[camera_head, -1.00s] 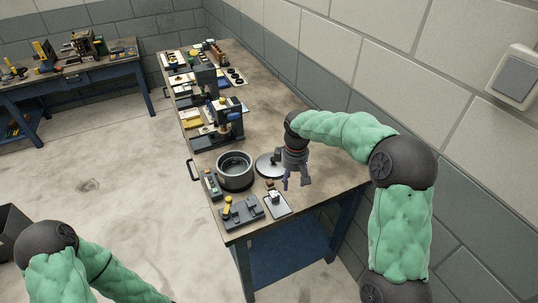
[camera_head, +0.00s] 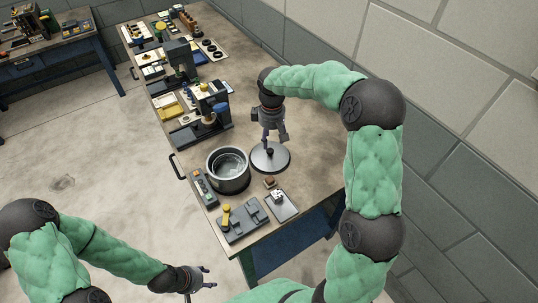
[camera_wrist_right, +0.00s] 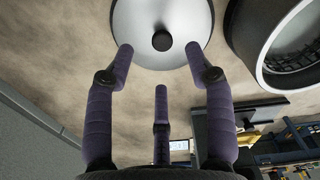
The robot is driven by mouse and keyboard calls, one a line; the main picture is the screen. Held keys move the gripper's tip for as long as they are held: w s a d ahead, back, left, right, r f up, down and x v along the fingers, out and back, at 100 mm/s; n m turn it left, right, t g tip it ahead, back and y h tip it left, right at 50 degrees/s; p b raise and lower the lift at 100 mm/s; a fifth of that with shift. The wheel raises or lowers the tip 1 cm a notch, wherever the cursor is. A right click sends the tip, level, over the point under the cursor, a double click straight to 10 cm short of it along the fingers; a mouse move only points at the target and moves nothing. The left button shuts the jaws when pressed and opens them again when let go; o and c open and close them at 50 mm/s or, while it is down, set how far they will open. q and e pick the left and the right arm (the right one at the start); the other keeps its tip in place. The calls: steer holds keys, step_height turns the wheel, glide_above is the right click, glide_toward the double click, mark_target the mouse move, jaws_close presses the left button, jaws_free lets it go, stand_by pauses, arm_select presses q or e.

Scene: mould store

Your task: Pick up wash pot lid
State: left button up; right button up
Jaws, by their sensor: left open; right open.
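The wash pot lid (camera_head: 283,162) is a round grey metal disc with a dark knob, lying flat on the bench just right of the pot. My right gripper (camera_head: 272,142) is open and points down above the lid, close to its knob. In the right wrist view the lid (camera_wrist_right: 140,20) lies ahead, its knob (camera_wrist_right: 162,41) lined up between the spread purple fingers (camera_wrist_right: 158,50). I cannot tell whether any finger touches it. The open wash pot (camera_head: 228,187) also shows in the wrist view (camera_wrist_right: 240,45). My left gripper (camera_head: 207,278) is open and empty, away from the bench.
A grey fixture with a yellow part (camera_head: 243,222) and a small tray (camera_head: 283,207) stand at the bench's near end. A control box (camera_head: 204,188) sits left of the pot. Machines (camera_head: 207,108) stand farther back. The bench right of the lid is clear, up to the wall.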

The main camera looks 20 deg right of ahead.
mark_target(270, 150)
steer(key=f, duration=0.2)
steer(key=f+b, duration=0.1)
steer(key=f, duration=0.2)
steer(key=f+b, duration=0.1)
steer(key=f, duration=0.1)
steer(key=shift+w+a+f, duration=0.15)
steer(key=shift+w+f, duration=0.1)
steer(key=shift+f, duration=0.15)
steer(key=shift+r, duration=0.1)
jaws_close()
